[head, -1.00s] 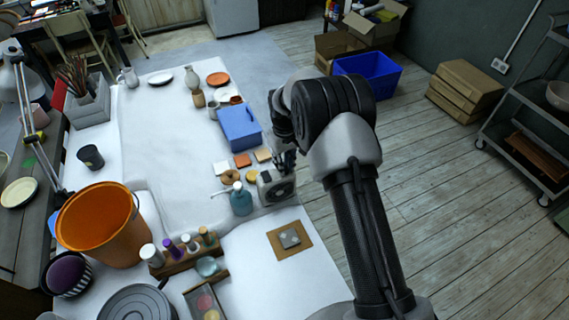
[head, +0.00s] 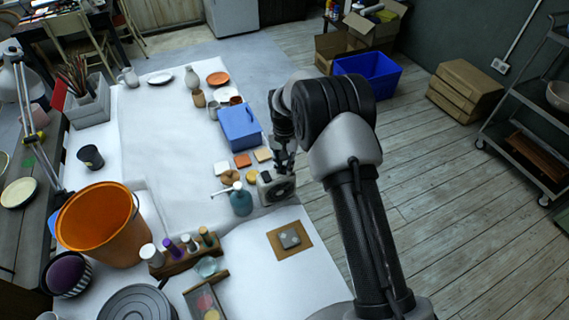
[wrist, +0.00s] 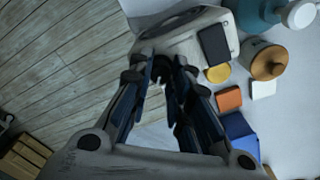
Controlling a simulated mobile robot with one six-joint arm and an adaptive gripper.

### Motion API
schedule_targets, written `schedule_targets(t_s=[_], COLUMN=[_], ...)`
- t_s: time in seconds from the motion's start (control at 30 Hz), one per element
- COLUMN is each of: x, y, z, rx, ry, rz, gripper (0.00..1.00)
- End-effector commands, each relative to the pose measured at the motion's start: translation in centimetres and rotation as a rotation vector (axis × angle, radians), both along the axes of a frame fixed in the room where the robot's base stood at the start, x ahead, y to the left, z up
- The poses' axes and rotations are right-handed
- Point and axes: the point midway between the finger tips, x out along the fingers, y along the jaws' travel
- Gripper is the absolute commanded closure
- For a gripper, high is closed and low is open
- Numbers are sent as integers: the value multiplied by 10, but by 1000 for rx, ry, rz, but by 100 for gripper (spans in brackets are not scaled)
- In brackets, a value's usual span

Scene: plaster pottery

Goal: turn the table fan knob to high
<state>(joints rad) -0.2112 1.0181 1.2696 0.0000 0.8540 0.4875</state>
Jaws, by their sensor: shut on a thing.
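The table fan (head: 277,190) is a small pale box with a dark round grille, near the right edge of the white table. It also shows at the top of the wrist view (wrist: 188,38), with a dark panel on its top. My gripper (head: 283,172) reaches down to the fan's far side. In the wrist view my gripper's fingertips (wrist: 163,68) are close together against the fan, around a small dark knob. The knob is mostly hidden by the fingers, so its setting cannot be read.
A teal pump bottle (head: 241,200) stands just left of the fan. A lidded brown jar (wrist: 268,63), small coloured tiles (head: 242,160) and a blue box (head: 240,127) are close by. A brown square board (head: 289,240) lies in front. Open floor is to the right.

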Motion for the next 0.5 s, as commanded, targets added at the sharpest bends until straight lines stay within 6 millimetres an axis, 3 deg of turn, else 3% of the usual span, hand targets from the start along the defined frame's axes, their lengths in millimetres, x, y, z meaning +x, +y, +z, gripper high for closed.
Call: schedule_targets(t_s=[0.5], x=[0], y=[0], z=[0], rx=[0], ry=[-1], rz=[-52], gripper=[100])
